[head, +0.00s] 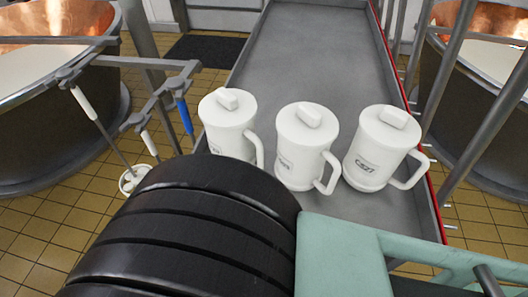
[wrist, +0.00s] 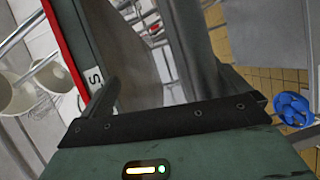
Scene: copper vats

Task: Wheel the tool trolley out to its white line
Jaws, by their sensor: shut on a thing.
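A grey metal rack (head: 155,98) stands on the floor at the left in the head view, with white-handled and blue-handled tools hanging from it. It looks like the tool trolley, though I cannot see its base or wheels. In the wrist view my gripper (wrist: 150,80) is shut on a grey part between its dark fingers. This looks like part of the trolley, but I cannot make out which part. My black arm link hides the gripper in the head view. I see no white line in either view.
A grey bench (head: 305,50) with a red edge holds three white lidded jugs (head: 306,145). Large copper-lined vats stand at the left (head: 50,115) and right (head: 480,110). Yellow tiled floor shows at the left, with a dark mat (head: 205,50) behind. A blue object (wrist: 292,108) shows in the wrist view.

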